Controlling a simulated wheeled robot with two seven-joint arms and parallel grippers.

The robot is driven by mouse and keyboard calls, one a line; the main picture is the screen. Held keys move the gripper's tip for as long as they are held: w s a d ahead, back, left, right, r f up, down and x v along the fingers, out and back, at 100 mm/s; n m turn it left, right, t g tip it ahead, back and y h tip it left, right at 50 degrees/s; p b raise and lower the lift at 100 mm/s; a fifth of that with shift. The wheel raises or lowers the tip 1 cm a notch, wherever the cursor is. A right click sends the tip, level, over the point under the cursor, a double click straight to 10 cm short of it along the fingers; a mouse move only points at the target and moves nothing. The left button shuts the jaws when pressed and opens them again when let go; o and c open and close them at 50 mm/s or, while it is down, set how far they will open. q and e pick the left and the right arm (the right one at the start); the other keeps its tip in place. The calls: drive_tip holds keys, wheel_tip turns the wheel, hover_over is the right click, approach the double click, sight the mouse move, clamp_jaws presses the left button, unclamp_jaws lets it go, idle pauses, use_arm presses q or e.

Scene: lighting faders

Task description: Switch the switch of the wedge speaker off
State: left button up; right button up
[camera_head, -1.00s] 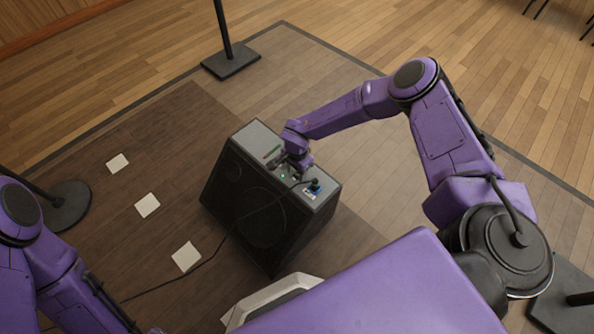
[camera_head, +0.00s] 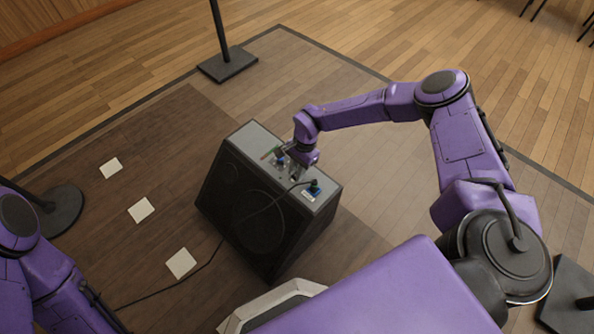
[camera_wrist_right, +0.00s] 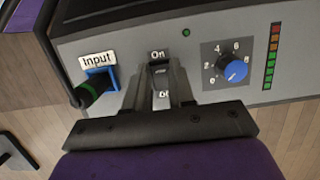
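The wedge speaker (camera_head: 240,200) is a dark box on the floor with a grey control panel (camera_wrist_right: 215,95) on top. Its rocker switch (camera_wrist_right: 162,84) sits between an "On" label and a partly hidden lower label; I cannot tell for sure which way it is tipped. My right gripper (camera_head: 294,176) is over the panel. In the right wrist view its two fingers (camera_wrist_right: 160,82) stand apart, one on each side of the switch; contact is unclear. A small green lamp (camera_wrist_right: 186,32) beside the switch looks dim. My left gripper is out of view.
A cable plug sits in the blue "Input" socket (camera_wrist_right: 104,78) left of the switch. A blue knob (camera_wrist_right: 235,71) and a level meter (camera_wrist_right: 271,57) are to its right. White squares (camera_head: 141,210) lie on the floor, and a stand base (camera_head: 228,65) stands behind the speaker.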

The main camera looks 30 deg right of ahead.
drive_tip(key=o, duration=0.3)
drive_tip(key=s+p+v, duration=0.1)
drive_tip(key=p+v, duration=0.1)
drive_tip(key=v, duration=0.8)
drive_tip(key=shift+w+r+p, duration=0.25)
drive_tip(key=shift+w+p, duration=0.1)
drive_tip(key=shift+w, duration=0.15)
drive_tip(key=shift+d, duration=0.15)
